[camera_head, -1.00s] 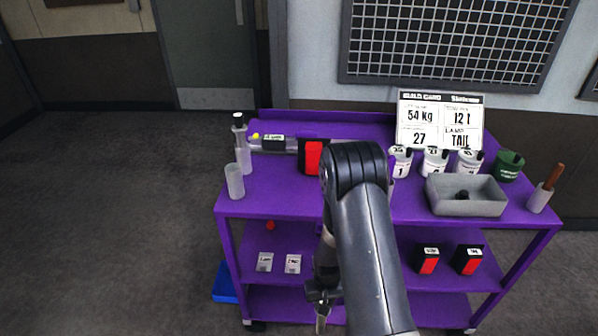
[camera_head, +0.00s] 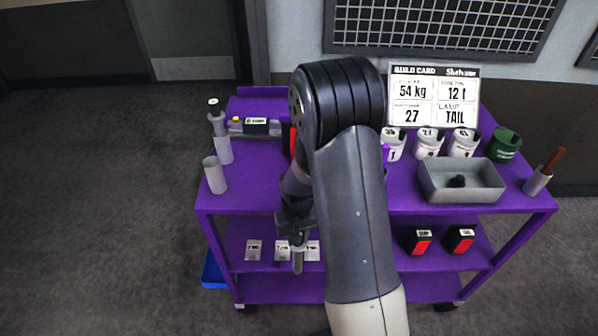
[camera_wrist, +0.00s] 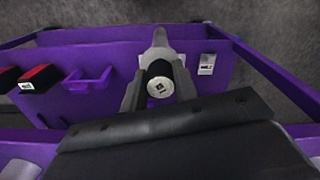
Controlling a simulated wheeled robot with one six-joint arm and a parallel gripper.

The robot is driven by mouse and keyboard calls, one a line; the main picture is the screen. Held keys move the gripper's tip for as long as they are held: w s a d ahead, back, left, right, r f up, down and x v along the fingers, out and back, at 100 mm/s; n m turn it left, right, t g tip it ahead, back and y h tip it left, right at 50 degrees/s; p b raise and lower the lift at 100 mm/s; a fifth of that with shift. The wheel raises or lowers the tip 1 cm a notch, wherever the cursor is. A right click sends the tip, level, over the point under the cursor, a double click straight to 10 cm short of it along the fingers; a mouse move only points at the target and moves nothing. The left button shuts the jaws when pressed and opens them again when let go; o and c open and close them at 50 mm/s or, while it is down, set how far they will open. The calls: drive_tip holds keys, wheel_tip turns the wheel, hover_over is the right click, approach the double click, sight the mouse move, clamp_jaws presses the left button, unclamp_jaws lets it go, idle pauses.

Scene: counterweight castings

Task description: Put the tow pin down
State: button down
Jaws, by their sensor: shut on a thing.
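The tow pin (camera_head: 297,262) is a grey metal rod, hanging roughly upright below my gripper (camera_head: 296,226) in the head view. It overlaps the front part of the cart's middle shelf (camera_head: 345,262); whether it touches anything is not clear. In the wrist view my gripper (camera_wrist: 159,88) is shut on the tow pin (camera_wrist: 159,42), with a finger on either side. The pin's dark collar and pale round end, with a small mark on it, face the camera. My arm hides the middle of the cart.
Small white labels (camera_head: 253,250) lie along the middle shelf's left half. Black-and-red blocks (camera_head: 461,240) stand at its right; a purple bracket (camera_wrist: 86,80) shows beside them in the wrist view. The top holds cups (camera_head: 214,175), canisters (camera_head: 463,142), a grey tray (camera_head: 460,196) and a sign (camera_head: 433,95).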

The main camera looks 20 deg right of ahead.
wheel_tip(320, 180, up, 36)
drive_tip(key=m, duration=0.1)
drive_tip(key=shift+s+f+m, duration=0.2)
drive_tip(key=shift+s+m, duration=0.1)
drive_tip(key=shift+s, duration=0.05)
drive_tip(key=shift+w, duration=0.1)
